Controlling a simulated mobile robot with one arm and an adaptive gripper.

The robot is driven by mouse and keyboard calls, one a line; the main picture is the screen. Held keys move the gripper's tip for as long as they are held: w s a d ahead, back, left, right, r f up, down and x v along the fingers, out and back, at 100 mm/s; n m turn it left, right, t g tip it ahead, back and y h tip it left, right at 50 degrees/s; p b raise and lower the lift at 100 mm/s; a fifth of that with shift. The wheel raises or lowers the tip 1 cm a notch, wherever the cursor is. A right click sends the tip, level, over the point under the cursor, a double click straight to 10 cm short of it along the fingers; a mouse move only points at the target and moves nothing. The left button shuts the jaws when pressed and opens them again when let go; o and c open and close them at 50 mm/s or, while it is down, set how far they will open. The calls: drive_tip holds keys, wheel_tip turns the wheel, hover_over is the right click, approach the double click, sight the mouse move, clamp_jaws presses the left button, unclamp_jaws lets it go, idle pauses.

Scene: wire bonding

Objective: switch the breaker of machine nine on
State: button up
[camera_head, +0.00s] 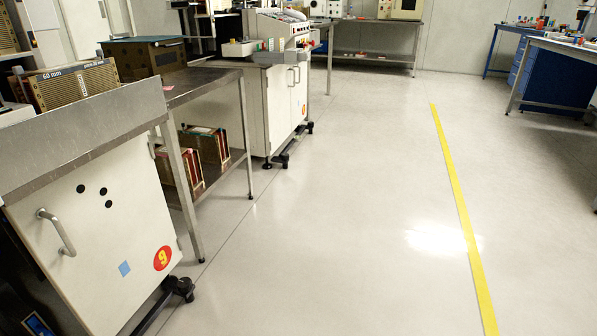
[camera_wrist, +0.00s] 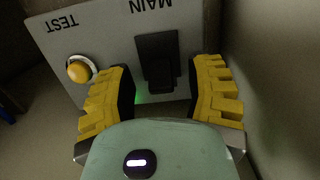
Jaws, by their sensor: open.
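In the wrist view, a grey panel (camera_wrist: 98,40) carries a black switch (camera_wrist: 158,65) under the word MAIN, which reads upside down. A yellow round button (camera_wrist: 79,71) sits to its left near the word TEST. My gripper (camera_wrist: 164,88) is open, with its yellow ribbed fingers on either side of the lower part of the switch and no clear contact. A green glow shows below the switch, beside the left finger. In the head view, a white cabinet (camera_head: 110,250) with a red round 9 label (camera_head: 162,258) stands at the left; the switch does not show there.
A steel table (camera_head: 215,85) with a dark box (camera_head: 145,58) stands beyond the cabinet, with boards on its lower shelf. Another white machine cabinet (camera_head: 280,105) is farther back. The floor (camera_head: 330,220) is clear up to a yellow line (camera_head: 455,190). A blue workbench (camera_head: 550,80) stands at the right.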

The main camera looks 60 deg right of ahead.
drive_tip(key=shift+s, duration=0.1)
drive_tip(key=v, duration=0.7)
drive_tip(key=shift+s, duration=0.2)
idle(0.8)
drive_tip(key=shift+r, duration=0.1)
idle(0.3)
